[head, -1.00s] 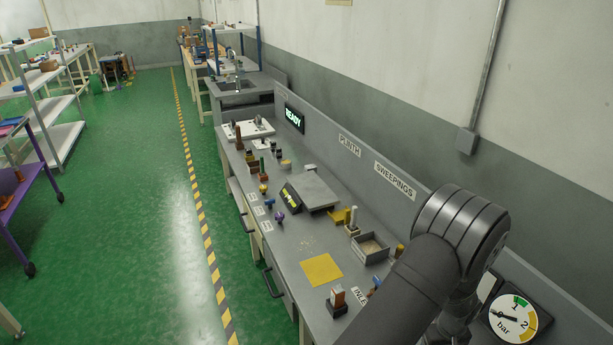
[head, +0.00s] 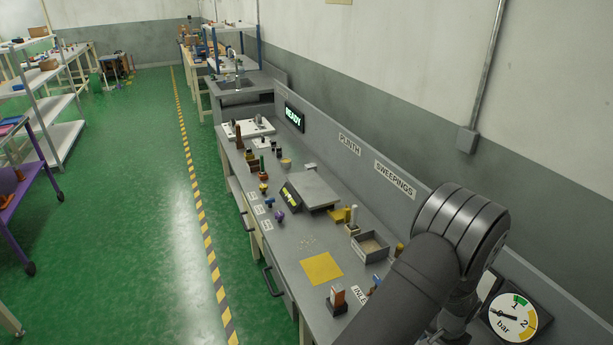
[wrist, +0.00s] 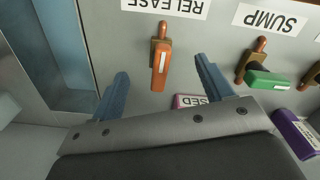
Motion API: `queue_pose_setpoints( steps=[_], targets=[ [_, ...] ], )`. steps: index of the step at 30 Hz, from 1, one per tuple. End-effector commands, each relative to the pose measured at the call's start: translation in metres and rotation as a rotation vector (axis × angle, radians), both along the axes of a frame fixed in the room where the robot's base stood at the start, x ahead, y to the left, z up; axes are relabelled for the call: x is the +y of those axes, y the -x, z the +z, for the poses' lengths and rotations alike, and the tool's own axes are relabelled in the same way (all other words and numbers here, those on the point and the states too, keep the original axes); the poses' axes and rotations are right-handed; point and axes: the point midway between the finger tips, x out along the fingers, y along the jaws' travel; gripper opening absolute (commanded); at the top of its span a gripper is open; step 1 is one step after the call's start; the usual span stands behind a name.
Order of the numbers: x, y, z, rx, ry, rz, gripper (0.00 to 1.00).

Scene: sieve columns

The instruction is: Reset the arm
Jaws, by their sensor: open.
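My gripper (wrist: 162,70) shows in the wrist view with its two blue fingers spread wide apart and nothing held. An orange-handled lever (wrist: 161,62) on the grey panel appears between the fingertips, under the upside-down RELEASE label (wrist: 165,7). Whether the fingers are level with it or short of it, I cannot tell. In the head view my dark arm fills the lower right, and my gripper is hidden behind it or out of frame.
The green floor is open.

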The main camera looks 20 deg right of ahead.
Motion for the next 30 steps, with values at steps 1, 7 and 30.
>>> queue_pose_setpoints(
  steps=[1,7,30],
  targets=[
    [0.0000,0.0000,0.0000,0.000,0.000,-0.038,0.73],
    [0.0000,0.0000,0.0000,0.000,0.000,-0.188,0.73],
    [0.0001,0.0000,0.0002,0.000,0.000,-0.309,0.73]
  ],
)
